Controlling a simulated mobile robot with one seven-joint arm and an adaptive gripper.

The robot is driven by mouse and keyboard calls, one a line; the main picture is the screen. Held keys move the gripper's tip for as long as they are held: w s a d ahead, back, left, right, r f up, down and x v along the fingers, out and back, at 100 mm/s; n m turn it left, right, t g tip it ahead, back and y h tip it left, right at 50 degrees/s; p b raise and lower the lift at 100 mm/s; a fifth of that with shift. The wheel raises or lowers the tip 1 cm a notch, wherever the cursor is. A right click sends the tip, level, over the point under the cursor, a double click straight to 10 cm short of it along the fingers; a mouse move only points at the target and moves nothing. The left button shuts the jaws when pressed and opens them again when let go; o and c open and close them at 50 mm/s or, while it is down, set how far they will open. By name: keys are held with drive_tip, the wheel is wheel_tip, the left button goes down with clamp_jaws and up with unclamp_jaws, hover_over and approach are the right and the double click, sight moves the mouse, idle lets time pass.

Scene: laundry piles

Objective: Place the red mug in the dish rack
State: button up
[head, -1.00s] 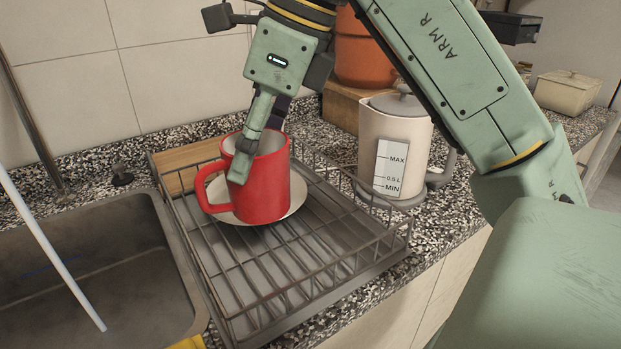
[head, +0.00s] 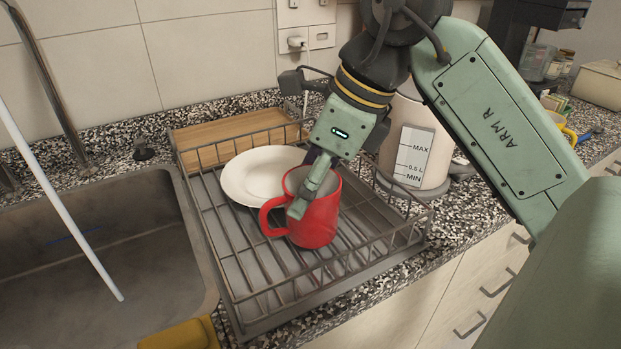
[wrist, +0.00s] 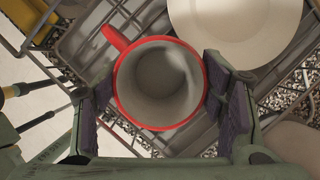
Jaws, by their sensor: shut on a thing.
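The red mug (head: 318,217) is upright in the dish rack, right of the white plate in the head view. Its handle points left, and its grey inside is empty in the wrist view (wrist: 160,85). My gripper (head: 306,190) is shut on the mug, with one finger showing on its near side. In the wrist view the gripper's dark pads (wrist: 160,110) lie on either side of the mug. The dish rack (head: 246,287) is a grey wire rack on the counter. I cannot tell whether the mug's base touches the rack wires.
The white plate (head: 258,172) lies in the rack beside the mug. A wooden board (head: 225,146) is at the rack's back. A kettle (head: 408,150) stands close behind the rack on the right. The sink (head: 95,245) is left. The rack's front is clear.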

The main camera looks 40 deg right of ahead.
drive_tip(key=shift+f, duration=0.1)
drive_tip(key=shift+f, duration=0.15)
drive_tip(key=o, duration=1.5)
drive_tip(key=shift+o, duration=0.2)
drive_tip(key=shift+r, duration=0.3)
drive_tip(key=v, duration=1.1)
drive_tip(key=shift+s+r, duration=0.15)
drive_tip(key=shift+r, duration=0.2)
drive_tip(key=shift+d, duration=0.1)
